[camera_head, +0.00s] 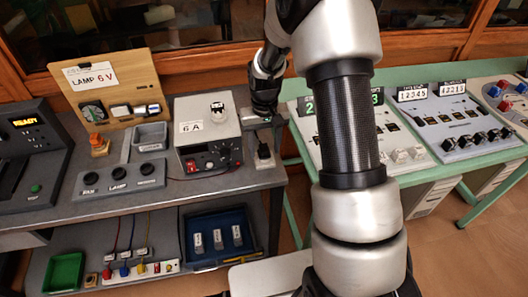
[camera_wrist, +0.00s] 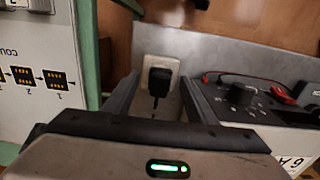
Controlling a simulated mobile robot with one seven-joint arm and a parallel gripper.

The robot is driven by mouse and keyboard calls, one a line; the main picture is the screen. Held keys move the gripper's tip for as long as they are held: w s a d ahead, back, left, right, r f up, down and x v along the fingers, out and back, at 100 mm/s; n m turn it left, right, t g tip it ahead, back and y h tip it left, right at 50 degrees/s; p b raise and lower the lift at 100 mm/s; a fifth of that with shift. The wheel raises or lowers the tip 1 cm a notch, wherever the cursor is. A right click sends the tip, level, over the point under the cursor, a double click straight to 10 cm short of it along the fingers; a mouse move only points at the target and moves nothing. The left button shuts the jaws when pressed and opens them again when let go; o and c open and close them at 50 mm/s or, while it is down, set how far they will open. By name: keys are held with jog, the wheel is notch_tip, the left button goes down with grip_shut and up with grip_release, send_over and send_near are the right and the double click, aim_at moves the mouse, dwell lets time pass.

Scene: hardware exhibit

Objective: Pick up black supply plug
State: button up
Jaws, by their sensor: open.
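The black supply plug (camera_wrist: 160,80) sits in a pale socket plate (camera_wrist: 150,62) on the grey bench, with its cord hanging toward my wrist in the wrist view. In the head view the plug (camera_head: 263,152) is small, at the bench's right end beside the grey power supply box (camera_head: 208,133). My gripper (camera_wrist: 160,90) is open and empty, one finger to the left of the plug and one to the right. I cannot tell how far the fingertips are from it in depth. In the head view my gripper (camera_head: 262,118) is above the plug, its fingers mostly hidden.
The power supply box (camera_wrist: 255,110), with a knob and red lead, stands close to the right finger. A green-framed table (camera_head: 300,147) with control panels (camera_head: 455,120) is across a narrow gap. A blue tray (camera_head: 215,240) and green bin (camera_head: 65,272) sit on the lower shelf.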

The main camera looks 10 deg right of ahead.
aim_at(264, 148)
jog(key=shift+f, duration=0.4)
jog(key=c, duration=1.2)
jog(key=shift+o, duration=0.2)
notch_tip(264, 148, up, 10)
jog(key=shift+r+p, duration=0.1)
jog(key=shift+p, duration=0.3)
